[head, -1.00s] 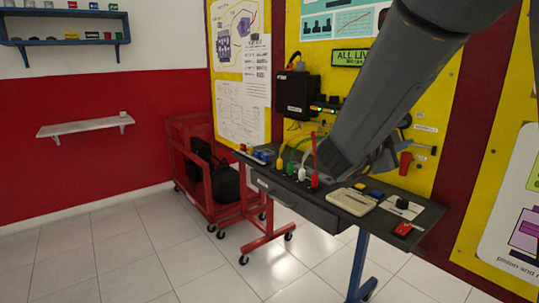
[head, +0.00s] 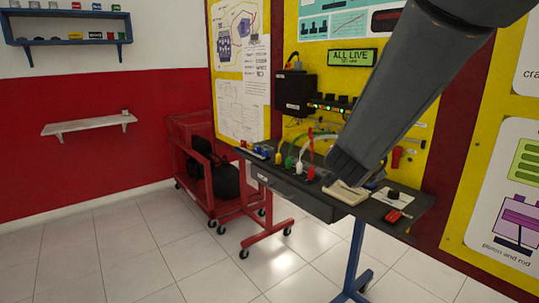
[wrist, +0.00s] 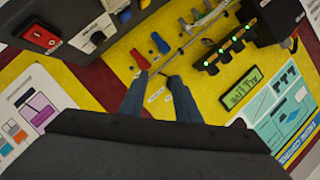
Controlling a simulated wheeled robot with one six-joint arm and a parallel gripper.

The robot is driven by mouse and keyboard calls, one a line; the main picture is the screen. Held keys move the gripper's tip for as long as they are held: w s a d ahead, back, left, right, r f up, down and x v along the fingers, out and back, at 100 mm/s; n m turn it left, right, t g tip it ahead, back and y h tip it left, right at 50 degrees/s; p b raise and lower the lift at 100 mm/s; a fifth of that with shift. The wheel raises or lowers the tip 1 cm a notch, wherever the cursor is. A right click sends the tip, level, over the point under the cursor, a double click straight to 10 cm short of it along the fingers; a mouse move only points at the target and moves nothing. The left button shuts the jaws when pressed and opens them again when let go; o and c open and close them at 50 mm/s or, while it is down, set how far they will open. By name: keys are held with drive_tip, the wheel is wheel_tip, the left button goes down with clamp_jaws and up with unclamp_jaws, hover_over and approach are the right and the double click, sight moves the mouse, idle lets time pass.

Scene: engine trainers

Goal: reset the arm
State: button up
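My gripper (wrist: 157,80) shows in the wrist view with its two dark fingers apart. Yellow board shows between them, and I see nothing held. In the head view my dark grey arm (head: 405,85) slants down from the top right over the workbench (head: 408,222); I cannot make out the fingers there. The yellow panel (head: 440,130) is behind the arm. Its display (head: 352,57) reads "ALL LIVE" on the first line and also shows in the wrist view (wrist: 243,95).
A black box (head: 295,92) is on the panel. A red cart (head: 190,165) stands left. The tiled floor (head: 110,245) in front is clear.

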drive_tip(key=s+a+f+n+g+y, duration=0.5)
drive_tip(key=s+a+f+n+y, duration=0.4)
drive_tip(key=f, duration=0.5)
drive_tip(key=s+f+n+g, duration=0.3)
drive_tip(key=s+g, duration=0.1)
drive_tip(key=s, duration=0.6)
drive_tip(key=s+d+f+n+g+h, duration=0.1)
drive_tip(key=s+f+n+g, duration=0.2)
drive_tip(key=s, duration=0.7)
drive_tip(key=shift+s+f+n+g, duration=0.2)
drive_tip(key=shift+n+g, duration=0.4)
drive_tip(key=shift+c, duration=0.2)
